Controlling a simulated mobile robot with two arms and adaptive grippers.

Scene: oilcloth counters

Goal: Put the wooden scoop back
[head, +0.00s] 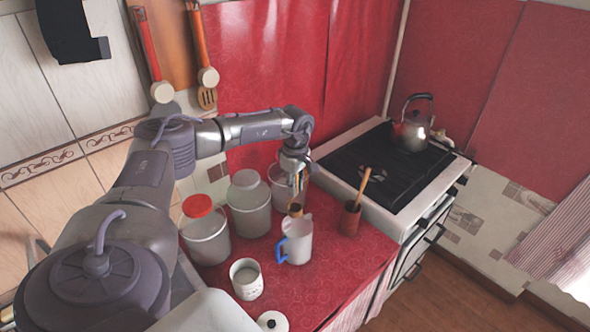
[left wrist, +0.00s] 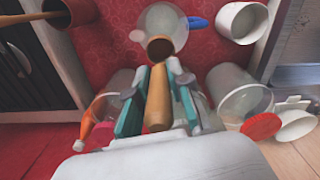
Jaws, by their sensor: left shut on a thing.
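My left gripper (head: 296,182) is shut on the handle of the wooden scoop (head: 295,209). In the left wrist view the scoop's handle (left wrist: 157,98) lies between the gripper's fingers (left wrist: 156,82), with its round brown end pointing away from the gripper. In the head view that end hangs down near the rim of a translucent jug with a blue handle (head: 298,243). In the left wrist view the jug (left wrist: 166,20) is just beyond it. I cannot tell whether the scoop is above the jug or behind its rim. My right gripper is not in view.
A brown-red cup with a wooden handle in it (head: 350,219) stands right of the jug, beside the stove (head: 350,150) with a kettle (head: 411,130). Canisters (head: 249,205), one red-lidded (head: 207,238), stand left and behind. A white mug (head: 246,280) is in front.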

